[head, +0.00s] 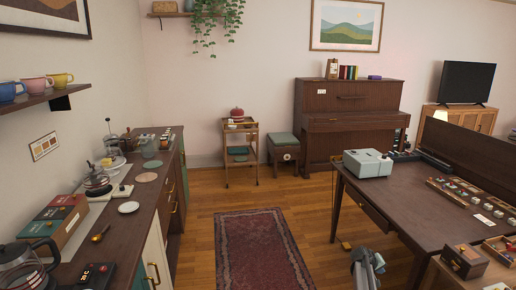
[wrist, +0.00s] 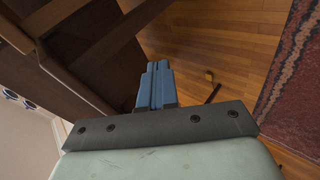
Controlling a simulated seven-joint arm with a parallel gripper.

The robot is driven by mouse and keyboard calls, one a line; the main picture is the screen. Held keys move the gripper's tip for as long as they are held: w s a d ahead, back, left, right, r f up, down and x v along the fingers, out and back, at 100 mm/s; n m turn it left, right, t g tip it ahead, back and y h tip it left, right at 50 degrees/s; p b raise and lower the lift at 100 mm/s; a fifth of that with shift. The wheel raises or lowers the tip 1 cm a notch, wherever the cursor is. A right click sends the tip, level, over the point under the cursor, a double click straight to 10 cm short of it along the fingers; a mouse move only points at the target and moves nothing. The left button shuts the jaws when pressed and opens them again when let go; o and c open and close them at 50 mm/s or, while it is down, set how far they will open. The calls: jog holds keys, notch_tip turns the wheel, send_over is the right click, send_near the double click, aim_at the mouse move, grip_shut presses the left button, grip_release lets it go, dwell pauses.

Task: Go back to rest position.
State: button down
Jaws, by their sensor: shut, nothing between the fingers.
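My gripper (wrist: 155,82) shows in the wrist view with its blue fingers pressed together and nothing between them. It hangs in the air above the wooden floor (wrist: 225,40), beside dark brown furniture. In the head view, a grey and pale green part of my arm (head: 368,268) shows at the bottom edge, just left of the dark desk (head: 400,195); the fingertips cannot be made out there.
A patterned red rug (head: 262,250) lies on open floor left of the desk. A small yellow-ended thing (head: 346,245) is by the desk. A long counter (head: 130,200) with coffee things runs along the left wall. A piano (head: 345,120) and stool (head: 283,148) stand at the back.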

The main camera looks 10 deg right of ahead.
jog(key=s+a+f+g+y, duration=0.1)
jog(key=s+a+f+y, duration=0.1)
jog(key=s+a+f, duration=0.65)
jog(key=s+a+f+g+y, duration=0.15)
jog(key=s+a+f, duration=0.35)
jog(key=a, duration=0.7)
jog(key=s+a+f+g+y, duration=0.1)
jog(key=s+a+f+y, duration=0.1)
jog(key=s+a+f, duration=0.65)
jog(key=s+a+g+y, duration=0.2)
jog(key=s+a, duration=0.8)
jog(key=s, duration=0.3)
jog(key=s+a+n+g+y, duration=0.1)
jog(key=s+a+g, duration=0.2)
jog(key=s+a, duration=0.8)
jog(key=s, duration=0.3)
jog(key=shift+a+f+y, duration=0.15)
jog(key=shift+a+y, duration=0.1)
jog(key=shift+y, duration=0.1)
jog(key=shift+g, duration=0.25)
